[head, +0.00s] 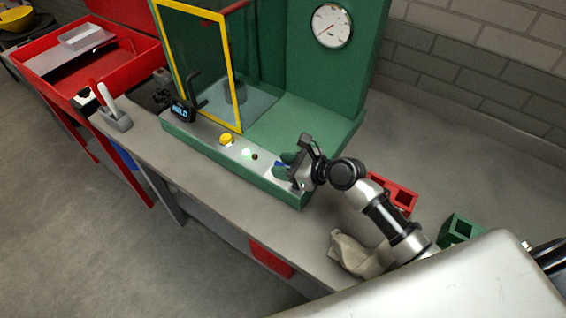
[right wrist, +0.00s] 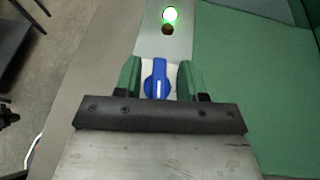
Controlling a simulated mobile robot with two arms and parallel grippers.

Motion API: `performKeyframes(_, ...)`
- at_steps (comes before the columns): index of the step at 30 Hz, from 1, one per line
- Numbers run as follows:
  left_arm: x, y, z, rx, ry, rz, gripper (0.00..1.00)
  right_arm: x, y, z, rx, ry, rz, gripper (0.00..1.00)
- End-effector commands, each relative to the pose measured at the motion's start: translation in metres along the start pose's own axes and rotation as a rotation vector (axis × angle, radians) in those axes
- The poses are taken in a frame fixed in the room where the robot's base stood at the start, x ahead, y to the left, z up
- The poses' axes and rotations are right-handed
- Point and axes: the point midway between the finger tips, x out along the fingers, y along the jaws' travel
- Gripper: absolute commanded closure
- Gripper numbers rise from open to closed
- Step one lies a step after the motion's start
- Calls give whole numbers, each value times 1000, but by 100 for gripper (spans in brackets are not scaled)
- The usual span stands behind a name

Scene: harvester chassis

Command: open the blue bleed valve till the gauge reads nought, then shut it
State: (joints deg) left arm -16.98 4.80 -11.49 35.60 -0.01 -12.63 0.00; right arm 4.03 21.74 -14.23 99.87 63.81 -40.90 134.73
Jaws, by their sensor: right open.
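The blue bleed valve (right wrist: 157,80) is a small knob with a white line on the grey panel strip of the green machine. In the right wrist view it sits between the two green fingertips of my right gripper (right wrist: 159,78), with a narrow gap on each side. In the head view my right gripper (head: 287,166) is at the near right end of the panel and hides most of the blue knob. The round white gauge (head: 331,26) is on the green back wall; its dark needle points to the lower left, and its numbers are too small to read. My left gripper is not seen.
A yellow button (head: 227,140), a lit green-white lamp (head: 246,153) and a dark red lamp (head: 255,157) line the panel. A yellow-framed guard (head: 236,90) stands behind.

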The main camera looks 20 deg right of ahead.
Motion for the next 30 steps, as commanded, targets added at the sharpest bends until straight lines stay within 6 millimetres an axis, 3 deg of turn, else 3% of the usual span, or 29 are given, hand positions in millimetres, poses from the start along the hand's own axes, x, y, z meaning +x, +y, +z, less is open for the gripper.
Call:
performKeyframes(3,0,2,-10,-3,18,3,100,4,0,0,-1,1,-1,60)
performKeyframes(10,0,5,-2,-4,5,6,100,4,0,0,-1,1,0,60)
performKeyframes(16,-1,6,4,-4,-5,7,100,4,0,0,-1,1,-1,90)
performKeyframes(30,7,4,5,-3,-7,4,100,5,-1,-1,-48,0,110,90)
